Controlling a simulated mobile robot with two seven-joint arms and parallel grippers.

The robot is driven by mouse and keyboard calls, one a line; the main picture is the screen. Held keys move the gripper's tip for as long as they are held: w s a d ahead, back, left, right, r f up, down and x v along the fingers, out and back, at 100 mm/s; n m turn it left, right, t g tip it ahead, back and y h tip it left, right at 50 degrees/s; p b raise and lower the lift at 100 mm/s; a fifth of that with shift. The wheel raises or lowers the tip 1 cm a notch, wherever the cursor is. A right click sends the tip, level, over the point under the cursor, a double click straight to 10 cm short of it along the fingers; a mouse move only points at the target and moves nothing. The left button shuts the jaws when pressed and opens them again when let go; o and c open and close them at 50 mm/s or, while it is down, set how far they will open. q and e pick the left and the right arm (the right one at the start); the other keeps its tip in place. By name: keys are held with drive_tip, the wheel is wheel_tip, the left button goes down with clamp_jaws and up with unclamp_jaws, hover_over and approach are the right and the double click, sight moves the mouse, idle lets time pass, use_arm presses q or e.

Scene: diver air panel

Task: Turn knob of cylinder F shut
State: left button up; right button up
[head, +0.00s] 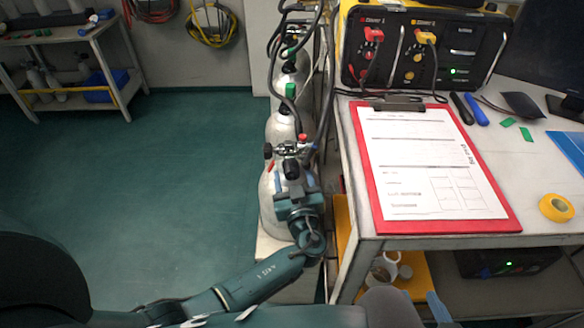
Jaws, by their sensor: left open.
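Several grey-white cylinders stand in a row along the left side of the table. The nearest cylinder (268,208) has a valve with hoses and a black knob (268,150) on its left. No letter is readable, so I cannot tell which one is cylinder F. My left gripper (291,177) is over the nearest cylinder's top, at its valve, jaws open. It hides part of the valve, and I cannot tell whether its fingers are around a knob or touch it. A green knob (291,91) shows on a cylinder farther back. My right gripper is not in view.
A table on the right holds a red clipboard (361,150), yellow tape (556,208) and a black diver panel (425,50). Hoses (275,60) run above the cylinders. A shelf (70,105) stands far left. The green floor left of the cylinders is clear.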

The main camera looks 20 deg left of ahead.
use_arm(q)
drive_tip(key=shift+c, duration=0.2)
drive_tip(key=c, duration=1)
drive_tip(key=shift+o, duration=0.2)
drive_tip(key=shift+f+b, duration=0.1)
drive_tip(key=shift+b, duration=0.2)
